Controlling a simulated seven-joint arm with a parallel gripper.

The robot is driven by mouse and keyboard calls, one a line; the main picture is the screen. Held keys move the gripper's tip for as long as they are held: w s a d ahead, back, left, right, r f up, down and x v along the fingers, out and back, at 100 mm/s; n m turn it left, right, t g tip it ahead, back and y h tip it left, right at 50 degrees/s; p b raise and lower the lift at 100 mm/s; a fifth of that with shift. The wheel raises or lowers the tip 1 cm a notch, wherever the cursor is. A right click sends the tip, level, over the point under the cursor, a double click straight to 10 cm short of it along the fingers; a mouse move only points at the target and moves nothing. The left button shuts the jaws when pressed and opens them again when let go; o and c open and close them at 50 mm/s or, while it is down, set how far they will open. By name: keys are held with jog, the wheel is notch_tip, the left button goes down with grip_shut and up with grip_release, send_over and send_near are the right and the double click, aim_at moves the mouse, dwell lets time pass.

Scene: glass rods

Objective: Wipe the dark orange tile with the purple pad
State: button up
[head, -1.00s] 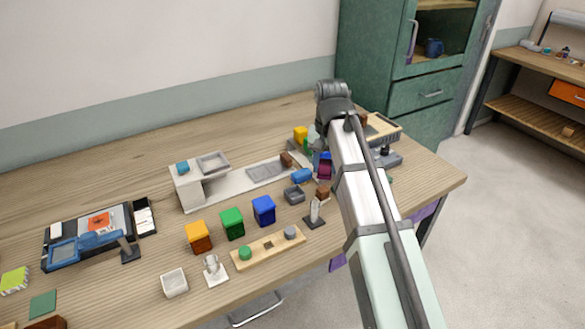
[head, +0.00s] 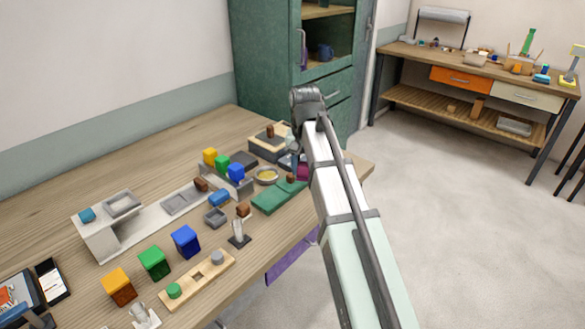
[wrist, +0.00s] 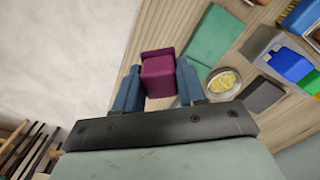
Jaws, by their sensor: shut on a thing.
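My gripper (wrist: 158,78) is shut on the purple pad (wrist: 158,68), a magenta-purple block between its two blue-grey fingers. In the head view the pad (head: 302,171) shows as a small patch beside my arm, near the right end of the table; the arm hides most of the gripper there. The pad appears to be above the table, but its height is hard to tell. I cannot make out the dark orange tile for certain. An orange-red patch (head: 8,292) lies on a dark-framed board at the left edge of the head view.
A green mat (head: 276,198) and a round dish (head: 266,175) lie left of my gripper; both show in the wrist view. Yellow, green and blue blocks (head: 236,172) stand by the dish. Several lidded bins (head: 186,241) stand in front. The table's right edge is close.

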jog(key=s+a+n, duration=0.3)
jog(key=a, duration=1.2)
jog(key=s+a+n, duration=0.2)
jog(key=s+a, duration=0.1)
jog(key=a, duration=1.1)
jog(key=s+a+n, duration=0.2)
jog(key=s+a, duration=0.6)
jog(key=a, duration=0.7)
jog(key=s+a+n, duration=0.2)
jog(key=s+a, duration=0.6)
jog(key=a, duration=0.7)
jog(key=s+a+n, duration=0.2)
jog(key=s+a, duration=0.6)
jog(key=a, duration=0.7)
jog(key=shift+w+d+f, duration=0.1)
jog(key=shift+f, duration=1.45)
jog(key=shift+w+d+f, duration=0.1)
jog(key=shift+f, duration=1.4)
notch_tip(320, 180, down, 2)
jog(key=shift+f, duration=0.1)
jog(key=shift+s+a, duration=0.6)
jog(key=shift+a, duration=0.05)
jog(key=shift+c, duration=0.4)
jog(key=shift+s+a, duration=1.6)
jog(key=shift+w+d, duration=2.05)
jog(key=shift+d, duration=0.1)
jog(key=shift+w+d+r, duration=0.1)
jog(key=shift+w+r, duration=0.05)
jog(key=shift+r, duration=0.05)
notch_tip(320, 180, up, 8)
